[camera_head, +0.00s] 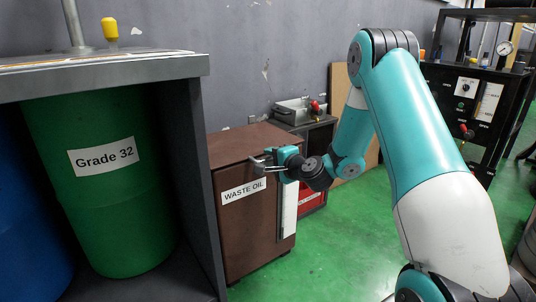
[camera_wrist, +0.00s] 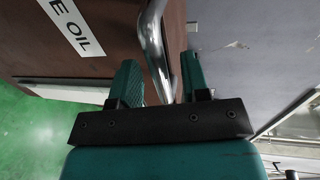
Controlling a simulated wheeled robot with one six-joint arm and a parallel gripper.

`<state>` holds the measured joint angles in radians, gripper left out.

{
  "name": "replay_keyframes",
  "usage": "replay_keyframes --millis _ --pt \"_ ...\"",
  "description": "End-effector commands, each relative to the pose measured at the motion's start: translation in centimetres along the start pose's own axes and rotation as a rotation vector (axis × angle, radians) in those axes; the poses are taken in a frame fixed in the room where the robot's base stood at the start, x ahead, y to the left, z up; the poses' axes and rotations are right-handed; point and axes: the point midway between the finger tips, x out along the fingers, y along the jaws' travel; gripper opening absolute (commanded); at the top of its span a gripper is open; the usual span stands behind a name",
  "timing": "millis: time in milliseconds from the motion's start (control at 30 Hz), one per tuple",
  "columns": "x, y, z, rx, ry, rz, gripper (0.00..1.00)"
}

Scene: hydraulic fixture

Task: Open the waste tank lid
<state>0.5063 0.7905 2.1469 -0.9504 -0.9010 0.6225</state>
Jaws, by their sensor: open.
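The waste tank is a brown box (camera_head: 245,238) with a white "WASTE OIL" label (camera_head: 243,191), left of centre in the head view. Its flat brown lid (camera_head: 235,142) lies level and closed on top. My gripper (camera_head: 264,165) is at the tank's upper front edge, by the label's right end. In the wrist view my gripper (camera_wrist: 162,78) is open, and a curved metal handle (camera_wrist: 154,35) runs between its two green fingers. I cannot tell whether either finger touches the handle.
A grey bench (camera_head: 190,68) with a green "Grade 32" barrel (camera_head: 100,210) under it stands left of the tank. A dark cabinet (camera_head: 318,135) with a red-handled fitting stands behind right. A black control rig (camera_head: 470,95) is at far right. The green floor (camera_head: 325,260) in front is clear.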

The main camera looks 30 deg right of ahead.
Motion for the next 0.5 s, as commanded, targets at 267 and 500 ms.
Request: replay_keyframes --millis 267,500 --pt "2.4 0.0 0.0 0.0 0.0 0.0 0.42" --pt "2.5 0.0 0.0 0.001 0.001 0.001 0.42"
